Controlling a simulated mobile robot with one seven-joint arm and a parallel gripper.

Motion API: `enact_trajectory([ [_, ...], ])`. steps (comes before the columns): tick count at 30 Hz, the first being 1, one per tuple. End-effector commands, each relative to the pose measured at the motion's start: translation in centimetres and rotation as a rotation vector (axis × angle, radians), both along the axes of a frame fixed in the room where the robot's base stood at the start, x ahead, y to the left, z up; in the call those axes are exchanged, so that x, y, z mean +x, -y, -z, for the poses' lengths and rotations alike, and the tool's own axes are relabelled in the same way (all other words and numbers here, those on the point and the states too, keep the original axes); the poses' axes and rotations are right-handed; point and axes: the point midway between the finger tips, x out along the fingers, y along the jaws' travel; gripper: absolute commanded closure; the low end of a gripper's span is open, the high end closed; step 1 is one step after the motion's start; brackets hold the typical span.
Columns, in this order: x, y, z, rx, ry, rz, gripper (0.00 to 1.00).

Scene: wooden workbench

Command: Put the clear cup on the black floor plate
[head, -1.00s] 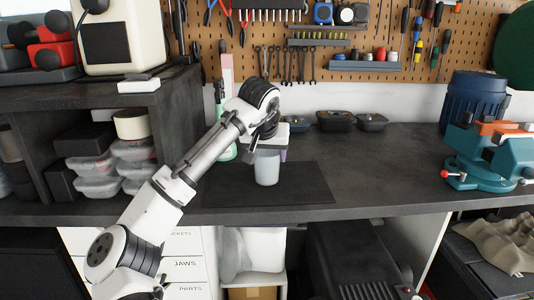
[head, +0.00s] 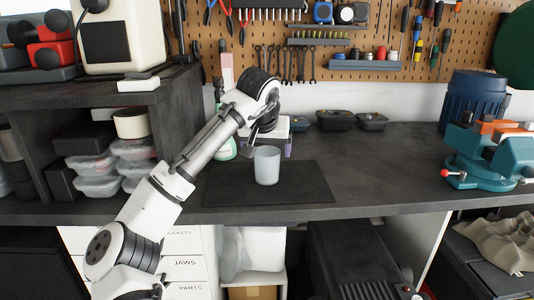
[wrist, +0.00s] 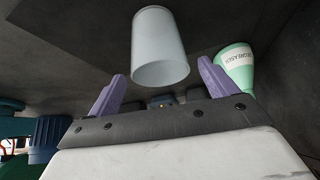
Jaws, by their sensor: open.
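The clear cup (head: 267,166) looks frosted pale grey and stands upright on the black floor plate (head: 303,190), a thin dark rectangle on the bench top. In the wrist view the cup (wrist: 160,48) shows beyond and between the purple fingertips, with a gap to each finger. My gripper (head: 266,146) is open and empty, just behind the cup in the head view, partly hidden by my arm and the cup. Its two fingers (wrist: 162,78) are spread wide in the wrist view.
A green degreaser bottle (wrist: 236,66) stands close beside one finger; it is partly hidden behind my arm (head: 226,148). Small dark bins (head: 335,120) line the back wall. A teal vise (head: 490,160) stands at right, shelves with tubs (head: 100,165) at left. The bench right of the plate is clear.

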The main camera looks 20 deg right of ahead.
Motion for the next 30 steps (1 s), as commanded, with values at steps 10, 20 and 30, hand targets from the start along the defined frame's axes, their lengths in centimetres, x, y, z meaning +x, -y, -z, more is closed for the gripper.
enact_trajectory([
  [10,-3.6,-1.8,-6.2,-0.001,0.002,0.001,0.15],
  [20,-4.9,-2.5,-8.5,0.000,0.000,0.000,0.15],
  [30,-3.8,-2.6,-9.4,-0.121,0.093,0.034,0.15],
])
